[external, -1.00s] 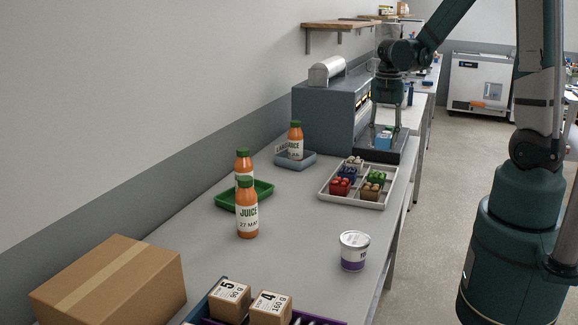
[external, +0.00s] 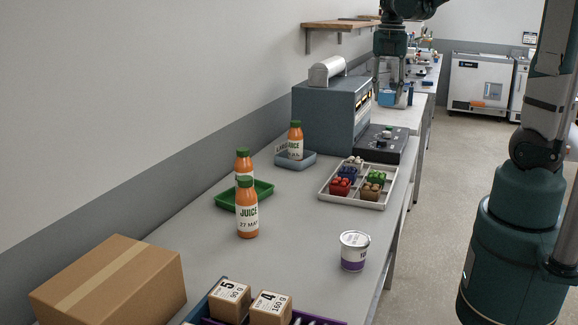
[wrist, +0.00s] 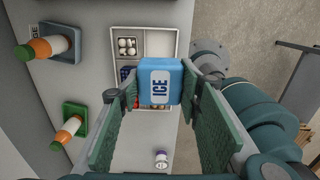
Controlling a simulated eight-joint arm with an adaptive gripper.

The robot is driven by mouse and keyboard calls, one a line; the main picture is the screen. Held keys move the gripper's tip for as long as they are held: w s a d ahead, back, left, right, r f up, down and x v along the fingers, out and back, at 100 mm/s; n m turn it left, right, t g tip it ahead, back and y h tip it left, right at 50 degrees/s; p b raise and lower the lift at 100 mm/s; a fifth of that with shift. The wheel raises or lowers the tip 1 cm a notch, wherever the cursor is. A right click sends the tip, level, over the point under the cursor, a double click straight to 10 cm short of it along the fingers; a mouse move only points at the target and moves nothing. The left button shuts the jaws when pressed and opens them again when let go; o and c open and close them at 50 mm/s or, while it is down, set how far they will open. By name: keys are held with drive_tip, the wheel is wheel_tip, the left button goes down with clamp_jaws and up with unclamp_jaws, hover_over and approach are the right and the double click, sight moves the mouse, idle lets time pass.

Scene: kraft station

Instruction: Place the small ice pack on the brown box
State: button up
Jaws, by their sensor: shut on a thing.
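My gripper (external: 393,94) is shut on the small ice pack (wrist: 160,80), a light blue block with a white "ICE" label. In the wrist view the ice pack sits between both fingers, above the tray and table. In the external view the ice pack (external: 386,98) shows as a small blue shape between the fingers, raised near the grey machine. The brown box (external: 112,284) is a taped cardboard carton at the near left of the table, far from my gripper. Its top is bare.
A grey machine (external: 331,110) stands at the back. A compartment tray (external: 327,192) holds several small items. Juice bottles (external: 247,208) stand around a green tray (external: 262,190). A white tub (external: 354,251) and small numbered boxes (external: 229,300) are nearer. The table between the bottles and the brown box is clear.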

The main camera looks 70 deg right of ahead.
drive_tip(key=shift+r, duration=0.65)
drive_tip(key=shift+w+a+r, duration=0.1)
drive_tip(key=shift+w+r, duration=0.15)
drive_tip(key=w+a+r+n+p, duration=0.15)
drive_tip(key=w+a+n, duration=0.25)
drive_tip(key=w+a, duration=0.95)
drive_tip(key=w+a+r+n, duration=0.2)
drive_tip(key=w+a+n, duration=0.1)
drive_tip(key=w+a, duration=1.05)
drive_tip(key=w+a+n, duration=0.3)
drive_tip(key=w+a, duration=0.6)
drive_tip(key=a, duration=0.1)
drive_tip(key=w+a+f+n+p, duration=0.1)
drive_tip(key=w+a+n, duration=0.1)
drive_tip(key=a, duration=1.4)
drive_tip(key=w+a+n+p, duration=0.1)
drive_tip(key=w+a+n, duration=0.1)
drive_tip(key=a, duration=1.3)
drive_tip(key=s+a+f+n, duration=0.1)
drive_tip(key=s+a+n, duration=0.15)
drive_tip(key=a, duration=1.05)
drive_tip(key=s+a+f+n, duration=0.1)
drive_tip(key=s+a+f, duration=0.15)
drive_tip(key=a, duration=1.05)
drive_tip(key=shift+s+d+f+p, duration=0.15)
drive_tip(key=shift+f+p, duration=0.1)
drive_tip(key=shift+f, duration=0.85)
drive_tip(key=shift+s+d+f+p, duration=0.15)
drive_tip(key=shift+f+p, duration=0.05)
drive_tip(key=shift+f, duration=0.85)
